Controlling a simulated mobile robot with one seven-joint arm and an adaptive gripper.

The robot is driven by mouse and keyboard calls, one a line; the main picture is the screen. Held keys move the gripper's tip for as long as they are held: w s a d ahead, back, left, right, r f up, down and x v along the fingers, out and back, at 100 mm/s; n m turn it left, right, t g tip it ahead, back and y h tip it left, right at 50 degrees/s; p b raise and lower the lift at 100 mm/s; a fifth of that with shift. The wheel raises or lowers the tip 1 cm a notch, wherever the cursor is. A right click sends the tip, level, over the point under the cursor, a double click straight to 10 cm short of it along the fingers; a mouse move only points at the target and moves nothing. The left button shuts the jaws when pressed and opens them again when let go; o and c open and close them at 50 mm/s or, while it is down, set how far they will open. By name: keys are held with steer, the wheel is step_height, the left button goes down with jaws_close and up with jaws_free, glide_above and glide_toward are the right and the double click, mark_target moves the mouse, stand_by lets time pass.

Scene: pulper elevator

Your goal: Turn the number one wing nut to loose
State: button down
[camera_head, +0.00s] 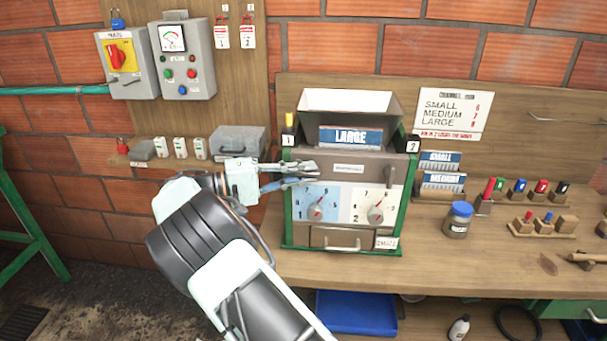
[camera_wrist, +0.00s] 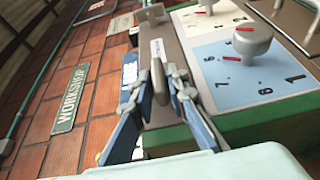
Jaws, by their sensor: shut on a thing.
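The grey machine (camera_head: 343,240) with green edges stands on the bench, with a tag "1" (camera_head: 288,141) at its upper left and a tag "2" (camera_head: 412,146) at its upper right. My gripper (camera_head: 308,173) reaches in from the left to the upper left of the machine's front. In the wrist view its blue fingers (camera_wrist: 158,80) are closed around a grey upright wing nut (camera_wrist: 158,87), one finger on each side. In the head view the fingers hide this nut. A second wing nut (camera_head: 390,175) sits at the right of the same front plate; it also shows in the wrist view (camera_wrist: 150,13).
Below the plate are a left dial (camera_head: 317,211) on blue and a right dial (camera_head: 376,214) on white, close to my fingers. A "LARGE" sign (camera_head: 350,136) is on top. A grey metal box (camera_head: 238,141) stands behind my wrist. A jar (camera_head: 457,222) stands on the right.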

stand_by(0.4)
steer(key=c, duration=1.9)
jaws_free()
steer(key=v, duration=1.2)
